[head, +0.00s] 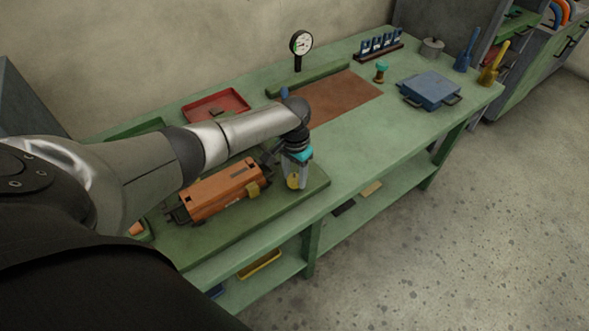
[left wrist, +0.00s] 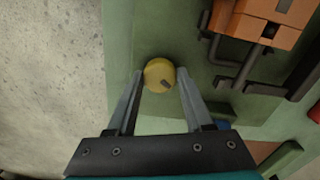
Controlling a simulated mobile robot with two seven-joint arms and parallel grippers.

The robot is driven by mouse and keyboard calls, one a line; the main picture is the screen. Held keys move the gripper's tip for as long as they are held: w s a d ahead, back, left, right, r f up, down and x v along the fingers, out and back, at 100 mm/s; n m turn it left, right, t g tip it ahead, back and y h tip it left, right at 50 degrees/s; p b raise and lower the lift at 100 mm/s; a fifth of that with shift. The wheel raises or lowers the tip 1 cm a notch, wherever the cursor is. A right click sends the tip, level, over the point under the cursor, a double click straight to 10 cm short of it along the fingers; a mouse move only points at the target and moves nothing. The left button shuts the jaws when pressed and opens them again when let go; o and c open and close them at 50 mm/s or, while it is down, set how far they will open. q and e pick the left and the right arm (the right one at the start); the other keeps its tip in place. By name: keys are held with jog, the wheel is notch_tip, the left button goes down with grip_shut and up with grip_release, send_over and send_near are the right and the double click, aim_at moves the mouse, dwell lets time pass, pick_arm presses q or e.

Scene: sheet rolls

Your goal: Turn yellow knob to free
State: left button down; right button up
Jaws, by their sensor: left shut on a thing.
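The yellow knob (left wrist: 159,75) is round with a dark mark near its edge in the left wrist view. It sits between the two fingers of my left gripper (left wrist: 160,84), which is shut on it. In the head view the left gripper (head: 297,179) reaches down to the front right end of the green board, and part of the yellow knob (head: 293,181) shows there. The orange machine body (head: 222,190) lies beside it on the green board (head: 232,229). It also shows in the left wrist view (left wrist: 262,24). My right gripper is not in view.
The green workbench (head: 352,175) carries a red tray (head: 214,106), a dial gauge (head: 301,43), a brown mat (head: 345,95), and a blue box (head: 430,89). A blue cone-like tool (head: 466,50) and a yellow one (head: 494,64) stand at the far right.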

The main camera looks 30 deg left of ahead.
pick_arm(q)
jog(key=n+p, duration=0.2)
jog(key=n, duration=0.1)
jog(key=shift+d+r+n+p, duration=0.1)
jog(key=shift+r+n+p, duration=0.05)
jog(key=shift+n+p, duration=0.25)
jog(key=n+p, duration=0.2)
jog(key=n, duration=0.1)
jog(key=shift+n, duration=0.3)
jog(key=n+p, duration=0.1)
jog(key=n, duration=0.2)
jog(key=shift+n, duration=0.3)
jog(key=shift+w+n+p, duration=0.1)
jog(key=shift+n+p, duration=0.35)
jog(key=shift+n, duration=1.55)
jog(key=shift+c, duration=1.4)
grip_release()
